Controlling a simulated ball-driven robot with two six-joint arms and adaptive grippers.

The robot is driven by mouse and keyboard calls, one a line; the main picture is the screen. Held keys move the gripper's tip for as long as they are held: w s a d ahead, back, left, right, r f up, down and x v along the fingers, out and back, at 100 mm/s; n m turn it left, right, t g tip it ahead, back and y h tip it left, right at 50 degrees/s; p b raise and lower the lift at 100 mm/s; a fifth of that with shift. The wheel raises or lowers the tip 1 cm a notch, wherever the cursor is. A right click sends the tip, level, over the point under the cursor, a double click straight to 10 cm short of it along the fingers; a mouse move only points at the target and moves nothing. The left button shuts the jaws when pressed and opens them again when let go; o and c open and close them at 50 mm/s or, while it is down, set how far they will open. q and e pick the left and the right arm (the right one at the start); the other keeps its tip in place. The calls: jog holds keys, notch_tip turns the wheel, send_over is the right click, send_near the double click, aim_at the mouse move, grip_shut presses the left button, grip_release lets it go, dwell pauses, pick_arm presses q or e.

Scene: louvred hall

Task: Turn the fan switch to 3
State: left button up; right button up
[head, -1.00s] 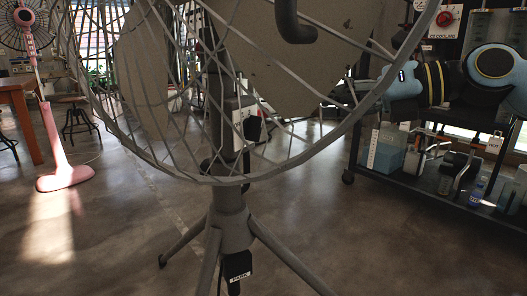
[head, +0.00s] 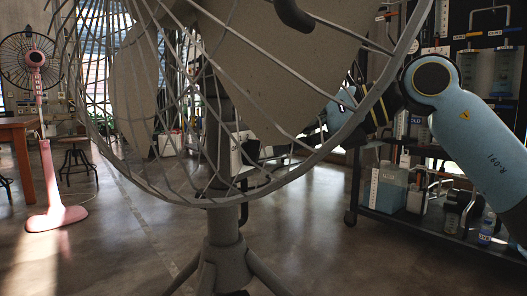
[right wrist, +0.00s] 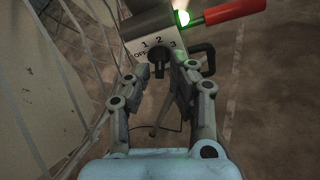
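A large grey fan (head: 225,215) on a tripod stand fills the middle of the head view. Its white switch panel (head: 238,150) shows through the wire cage. In the right wrist view the panel (right wrist: 150,43) is marked OFF, 1, 2 and 3, around a black knob (right wrist: 157,63). I cannot tell surely which mark the knob points at. My right gripper (right wrist: 166,72) is open, its fingertips apart on either side of the knob; contact is unclear. In the head view its fingers are largely hidden behind the cage. My left gripper is not in view.
A red handle (right wrist: 235,11) and a green light (right wrist: 183,18) are just above the panel. A black bracket (right wrist: 203,55) is right of the knob. A dark shelf cart (head: 425,225) stands at right. A pink fan (head: 47,150) and a wooden table stand at left.

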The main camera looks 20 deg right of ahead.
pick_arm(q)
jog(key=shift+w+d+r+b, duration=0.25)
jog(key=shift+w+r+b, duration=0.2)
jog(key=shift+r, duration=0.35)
pick_arm(e)
jog(key=shift+x, duration=1.65)
